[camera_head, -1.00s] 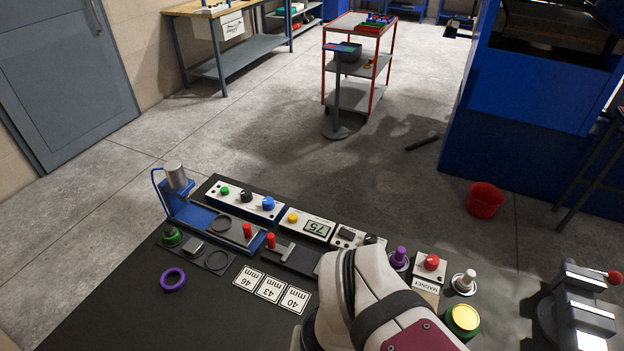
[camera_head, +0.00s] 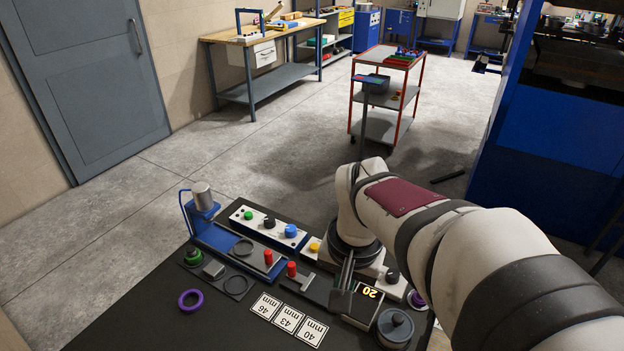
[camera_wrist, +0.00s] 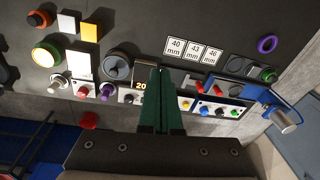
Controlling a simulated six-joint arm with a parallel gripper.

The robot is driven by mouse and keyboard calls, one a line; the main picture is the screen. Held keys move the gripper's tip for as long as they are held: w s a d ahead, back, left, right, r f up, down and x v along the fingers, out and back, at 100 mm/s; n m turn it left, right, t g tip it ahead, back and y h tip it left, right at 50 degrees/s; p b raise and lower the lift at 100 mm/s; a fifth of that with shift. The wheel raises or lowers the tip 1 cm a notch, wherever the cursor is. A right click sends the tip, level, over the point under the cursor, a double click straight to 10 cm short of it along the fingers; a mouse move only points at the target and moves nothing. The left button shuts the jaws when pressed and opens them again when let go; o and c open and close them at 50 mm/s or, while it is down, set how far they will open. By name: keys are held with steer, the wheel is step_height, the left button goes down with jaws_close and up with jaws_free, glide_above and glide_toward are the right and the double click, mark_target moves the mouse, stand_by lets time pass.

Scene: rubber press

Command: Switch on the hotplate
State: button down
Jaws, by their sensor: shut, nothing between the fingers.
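What appears to be the hotplate is a dark box (camera_head: 361,309) with a lit yellow "20" and a round grey plate (camera_head: 396,325) beside it. In the wrist view, the round plate (camera_wrist: 118,63) lies left of my fingers and the lit "20" (camera_wrist: 140,86) is close to their left side. My gripper (camera_head: 346,284) points down, shut and empty, with its fingertips at the box's left end. It also shows in the wrist view (camera_wrist: 160,70) as dark green fingers. The fingers hide part of the box, and I cannot tell whether they touch it or see a switch.
A white panel (camera_head: 270,228) with green, black and blue knobs lies behind left. Number cards (camera_head: 288,319) and a purple ring (camera_head: 189,300) lie on the dark table left of the gripper. A purple knob (camera_head: 417,299) is close on the right. The table front is bare.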

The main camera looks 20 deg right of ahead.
steer(key=w+d+f+m+h, duration=0.1)
steer(key=w+d+f, duration=0.2)
steer(key=w+d, duration=0.3)
steer(key=w+d+f+t+h, duration=0.1)
steer(key=w+d+f, duration=0.2)
steer(key=w+d, duration=0.4)
steer(key=w, duration=0.3)
steer(key=shift+w+m, duration=0.35)
steer(key=shift+m, duration=0.05)
steer(key=shift+f, duration=0.1)
steer(key=x, duration=0.8)
steer(key=a+x, duration=0.1)
steer(key=x, duration=0.4)
steer(key=shift+f, duration=0.4)
